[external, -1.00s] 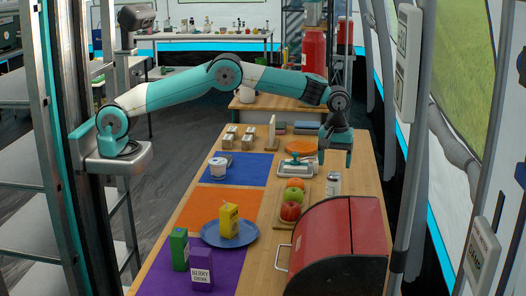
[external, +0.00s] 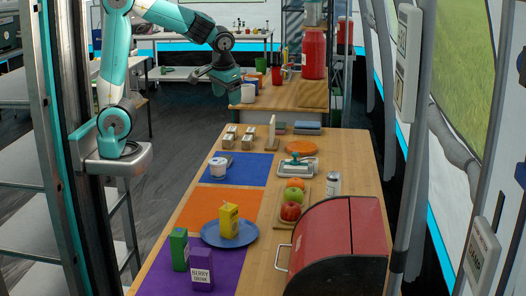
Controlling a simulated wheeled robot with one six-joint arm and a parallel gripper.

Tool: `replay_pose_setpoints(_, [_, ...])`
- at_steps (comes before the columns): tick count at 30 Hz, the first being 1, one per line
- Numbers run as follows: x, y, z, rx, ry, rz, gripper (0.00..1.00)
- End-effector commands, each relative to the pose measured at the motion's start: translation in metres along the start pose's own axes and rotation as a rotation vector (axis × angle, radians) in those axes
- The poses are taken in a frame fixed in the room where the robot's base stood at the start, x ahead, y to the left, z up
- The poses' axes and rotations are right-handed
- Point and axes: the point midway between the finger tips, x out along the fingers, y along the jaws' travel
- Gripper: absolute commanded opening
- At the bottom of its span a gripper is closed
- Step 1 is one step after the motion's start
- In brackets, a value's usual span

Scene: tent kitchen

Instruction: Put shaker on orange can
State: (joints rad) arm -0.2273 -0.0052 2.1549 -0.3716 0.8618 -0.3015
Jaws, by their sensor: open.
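My gripper (external: 212,82) is raised beyond the far left of the long wooden table. It looks empty, and its fingers are small and dark in this view. Several small jars with light tops (external: 239,136), possibly shakers, stand grouped at the table's far left. A silver-white can (external: 333,184) stands upright right of the fruit, with nothing on top. I cannot make out an orange-coloured can. My gripper is well apart from the jars and the can.
A blue mat (external: 256,165) holds a white tub (external: 218,167). A blue plate (external: 212,240) bears a yellow carton (external: 229,220). A red bread box (external: 337,240) fills the near right. Fruit (external: 291,211) lies at mid-table. The orange mat (external: 205,205) has bare room.

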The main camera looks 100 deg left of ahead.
Motion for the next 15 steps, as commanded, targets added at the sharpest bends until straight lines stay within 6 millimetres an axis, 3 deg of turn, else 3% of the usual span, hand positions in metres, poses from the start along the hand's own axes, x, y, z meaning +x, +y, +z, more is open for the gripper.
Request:
replay_pose_setpoints(1, [0.001,-0.026,0.022,0.041,0.015,-0.02,0.71])
replay_pose_setpoints(3, [0.007,-0.053,0.048,0.103,0.03,-0.05,0.71])
replay_pose_setpoints(6, [0.014,-0.081,0.074,0.169,0.042,-0.083,0.71])
replay_pose_setpoints(9, [0.019,-0.094,0.088,0.205,0.047,-0.103,0.71])
replay_pose_setpoints(15, [0.02,-0.098,0.091,0.219,0.046,-0.108,0.71])
